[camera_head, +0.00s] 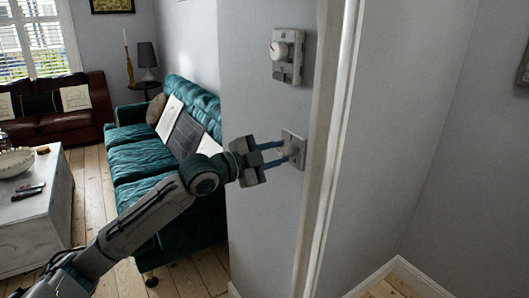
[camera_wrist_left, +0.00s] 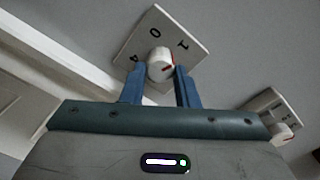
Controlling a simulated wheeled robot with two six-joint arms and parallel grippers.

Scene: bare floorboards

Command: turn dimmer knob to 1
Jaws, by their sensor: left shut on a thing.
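The dimmer is a square pale plate (camera_head: 293,138) on the narrow wall end in the head view. The wrist view shows its white plate (camera_wrist_left: 182,35) tilted, with the digits 1, 0 and 4 readable. The round white knob (camera_wrist_left: 159,63) in its middle has a red mark on its right side; I cannot tell which digit that mark reads. My left gripper (camera_head: 282,152) reaches the plate from the left, its two blue fingers shut on the knob, one on each side. The knob is mostly hidden in the head view. My right gripper is not in view.
A wall box (camera_head: 288,56) with a white dial is mounted above the dimmer. White door trim (camera_head: 327,150) runs just right of it. A teal sofa (camera_head: 135,155) and a pale chest (camera_head: 35,220) stand to the left.

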